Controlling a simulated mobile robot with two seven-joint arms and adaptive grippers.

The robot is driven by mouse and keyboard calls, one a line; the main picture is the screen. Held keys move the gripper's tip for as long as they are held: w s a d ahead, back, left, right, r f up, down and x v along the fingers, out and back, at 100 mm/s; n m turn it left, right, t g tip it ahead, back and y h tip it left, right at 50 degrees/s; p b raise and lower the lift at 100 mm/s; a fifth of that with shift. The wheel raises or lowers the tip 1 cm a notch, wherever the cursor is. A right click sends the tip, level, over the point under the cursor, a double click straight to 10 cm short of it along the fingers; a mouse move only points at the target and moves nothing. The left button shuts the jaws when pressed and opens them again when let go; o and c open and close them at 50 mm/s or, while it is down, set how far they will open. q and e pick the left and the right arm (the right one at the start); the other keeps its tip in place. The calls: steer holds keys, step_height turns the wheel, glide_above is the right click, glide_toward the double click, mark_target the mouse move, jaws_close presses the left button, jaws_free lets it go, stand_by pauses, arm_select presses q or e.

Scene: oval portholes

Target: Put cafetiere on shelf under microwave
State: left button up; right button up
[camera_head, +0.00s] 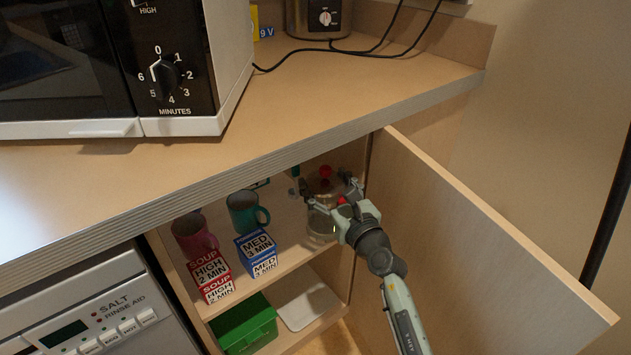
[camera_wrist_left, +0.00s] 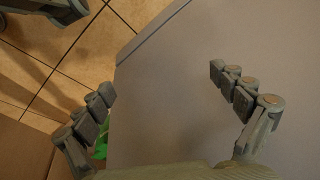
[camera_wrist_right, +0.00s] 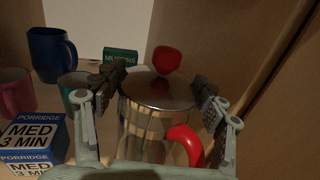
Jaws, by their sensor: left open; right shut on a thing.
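The cafetiere (camera_wrist_right: 145,125) has a clear glass body, a metal lid, a red knob and a red handle. It is upright at the right end of the upper cupboard shelf (camera_head: 290,256), under the worktop and microwave (camera_head: 120,60). My right gripper (camera_head: 330,192) is shut on it; in the right wrist view the fingers (camera_wrist_right: 160,90) are on both sides of its upper body. In the head view the cafetiere (camera_head: 320,222) is partly hidden by the gripper. I cannot tell whether its base touches the shelf. My left gripper (camera_wrist_left: 162,85) is open and empty, seen only in its wrist view.
Pink mug (camera_head: 194,234), teal mug (camera_head: 246,211), soup boxes (camera_head: 209,272) and porridge boxes (camera_head: 257,250) stand left of the cafetiere. A blue mug (camera_wrist_right: 52,54) is behind. The open door (camera_head: 480,250) flanks my right arm. A green box (camera_head: 245,325) is below.

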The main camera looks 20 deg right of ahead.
mark_target(317, 170)
steer(key=w, duration=0.5)
steer(key=shift+w+a, duration=0.1)
steer(key=shift+a, duration=0.2)
step_height(317, 170, down, 3)
steer(key=shift+f+b, duration=0.1)
steer(key=shift+b, duration=0.85)
arm_select(q)
steer(key=r, duration=0.4)
steer(key=shift+w, duration=0.3)
arm_select(e)
steer(key=shift+f, duration=0.15)
steer(key=o, duration=1.6)
steer(key=shift+f, duration=0.15)
arm_select(q)
steer(key=shift+r, duration=0.15)
